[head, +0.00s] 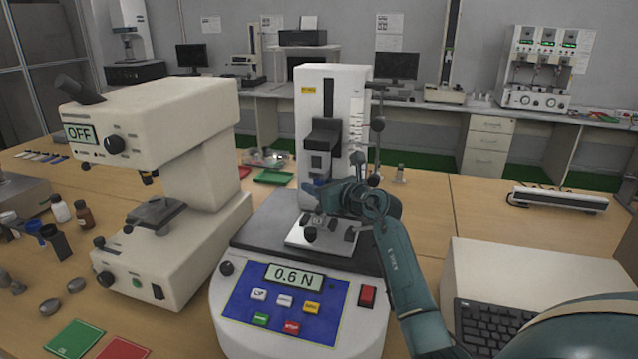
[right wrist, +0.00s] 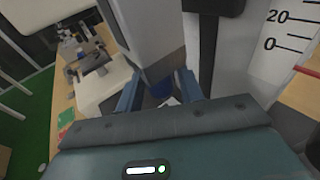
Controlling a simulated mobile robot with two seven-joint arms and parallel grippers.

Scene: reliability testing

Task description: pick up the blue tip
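The blue tip (right wrist: 160,89) is a small dark-blue piece on the white test machine, seen between my right gripper's fingers in the right wrist view. In the head view a small bluish piece (head: 319,183) shows just left of the fingers, under the machine's dark head; most of it is hidden. My right gripper (right wrist: 158,92) is open, with its two blue-grey fingers apart on either side of the tip. I cannot tell whether they touch it. In the head view this gripper (head: 335,196) is at the machine's column, above the metal plate. My left gripper is not in view.
The test machine's base (head: 295,318) has a display reading 0.6 N and several buttons. A microscope-like instrument (head: 170,130) marked OFF stands close on the left. A black keyboard (head: 495,325) lies at the right. The table's right middle is mostly clear.

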